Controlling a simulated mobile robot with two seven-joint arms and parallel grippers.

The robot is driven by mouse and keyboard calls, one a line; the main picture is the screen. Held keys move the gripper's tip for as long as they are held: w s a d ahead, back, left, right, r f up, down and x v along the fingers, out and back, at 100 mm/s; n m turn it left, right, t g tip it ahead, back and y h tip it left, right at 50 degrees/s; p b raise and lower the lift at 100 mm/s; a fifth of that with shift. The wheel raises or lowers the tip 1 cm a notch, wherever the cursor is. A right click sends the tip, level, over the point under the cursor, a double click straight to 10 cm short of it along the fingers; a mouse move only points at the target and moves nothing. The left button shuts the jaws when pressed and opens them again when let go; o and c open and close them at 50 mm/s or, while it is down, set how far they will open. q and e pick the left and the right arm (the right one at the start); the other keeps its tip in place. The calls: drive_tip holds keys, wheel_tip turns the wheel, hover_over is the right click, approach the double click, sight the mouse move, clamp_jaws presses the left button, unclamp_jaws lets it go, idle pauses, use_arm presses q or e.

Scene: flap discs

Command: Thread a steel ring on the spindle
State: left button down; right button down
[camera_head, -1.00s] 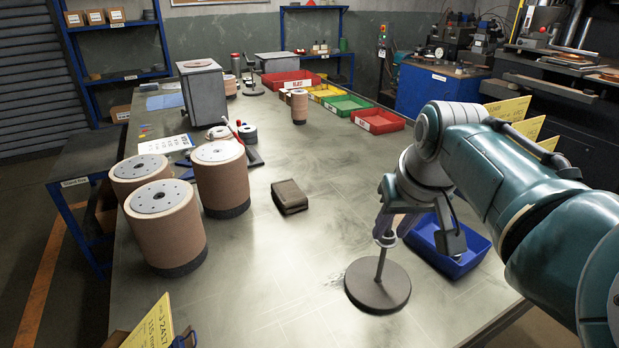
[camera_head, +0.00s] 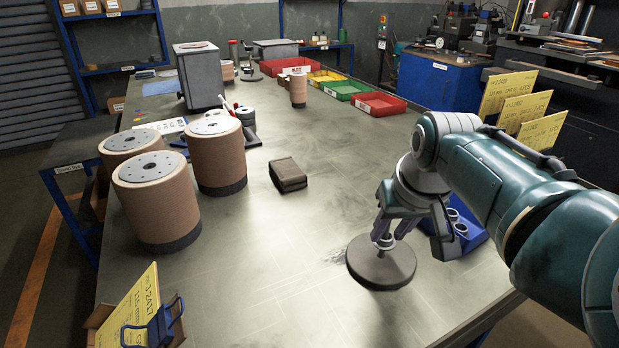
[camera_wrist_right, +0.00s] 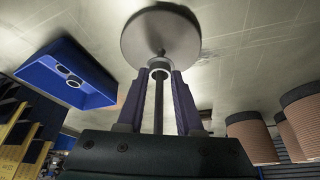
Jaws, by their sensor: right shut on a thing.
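The spindle is a thin dark upright rod on a round grey base (camera_head: 382,270). The base (camera_wrist_right: 160,38) also shows in the right wrist view, with the rod (camera_wrist_right: 159,105) running between my fingers. My right gripper (camera_head: 386,238) is shut on a pale steel ring (camera_wrist_right: 160,66). The ring is around the rod, low down and a little above the base. In the head view the gripper hides most of the rod. Other steel rings (camera_head: 460,228) lie in a blue bin (camera_head: 474,243) to the right, partly behind my arm. My left gripper is not in view.
Large tan cylinders (camera_head: 157,205) with grey tops stand at the left. A dark brown block (camera_head: 288,175) lies mid-table. Red (camera_head: 379,104), green and yellow bins line the back right. A yellow card (camera_head: 130,310) stands at the front left. The table around the base is largely clear.

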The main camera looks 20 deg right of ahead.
sight(387, 244)
drive_tip(key=shift+f+b, duration=1)
drive_tip(key=shift+f, duration=0.5)
drive_tip(key=shift+c, duration=2.4)
unclamp_jaws()
drive_tip(key=shift+r, duration=0.1)
drive_tip(key=shift+s+r+p, duration=0.1)
drive_tip(key=shift+r+p, duration=0.2)
drive_tip(key=shift+r, duration=0.05)
drive_tip(key=p+v, duration=0.3)
drive_tip(key=v, duration=0.6)
drive_tip(key=shift+p, duration=0.35)
